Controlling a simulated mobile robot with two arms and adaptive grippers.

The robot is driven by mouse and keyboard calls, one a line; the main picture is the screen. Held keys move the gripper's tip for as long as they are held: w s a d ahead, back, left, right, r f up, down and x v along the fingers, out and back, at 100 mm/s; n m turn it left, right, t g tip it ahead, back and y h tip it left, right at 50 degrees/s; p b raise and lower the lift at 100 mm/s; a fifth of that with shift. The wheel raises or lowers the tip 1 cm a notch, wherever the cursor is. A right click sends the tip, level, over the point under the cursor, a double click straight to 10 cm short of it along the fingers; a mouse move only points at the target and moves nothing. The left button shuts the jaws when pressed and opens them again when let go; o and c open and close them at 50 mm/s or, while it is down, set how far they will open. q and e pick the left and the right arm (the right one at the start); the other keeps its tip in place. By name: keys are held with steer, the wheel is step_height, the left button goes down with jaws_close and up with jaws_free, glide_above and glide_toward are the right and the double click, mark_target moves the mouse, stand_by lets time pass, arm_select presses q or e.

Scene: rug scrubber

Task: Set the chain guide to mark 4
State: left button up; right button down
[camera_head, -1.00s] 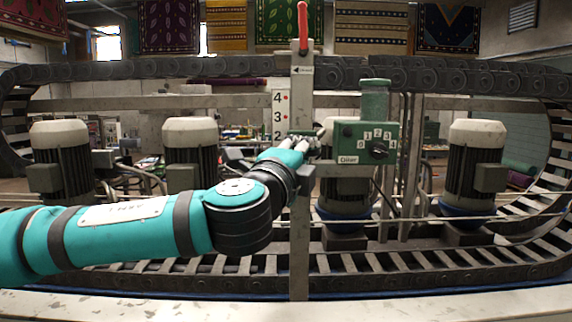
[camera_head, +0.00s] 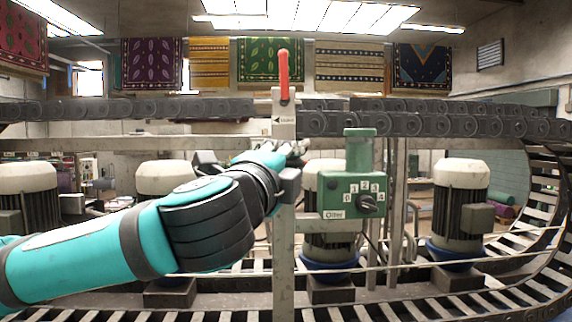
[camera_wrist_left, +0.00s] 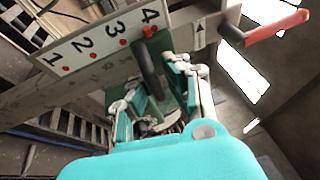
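The vertical post (camera_head: 284,240) carries a white scale plate (camera_wrist_left: 80,50) with marks 1 to 4 and red dots, clear in the left wrist view. In the head view my arm hides the plate. The chain guide's dark curved handle (camera_wrist_left: 148,72) stands by mark 4, with a red tip at that mark's dot. My left gripper (camera_wrist_left: 153,82) has its fingers on both sides of this handle and appears closed on it. In the head view the gripper (camera_head: 296,150) is at the post, below the arrow label. My right gripper is not in view.
A red lever (camera_head: 284,76) stands upright on the post top. A green control box (camera_head: 352,195) with a dial numbered 0 to 4 is just right of the gripper. A dark cable chain (camera_head: 430,124) crosses behind. Motors (camera_head: 461,200) stand on both sides.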

arm_select(q)
steer(key=o, duration=0.4)
steer(key=shift+s, duration=0.15)
steer(key=v, duration=1.2)
steer(key=shift+d, duration=0.1)
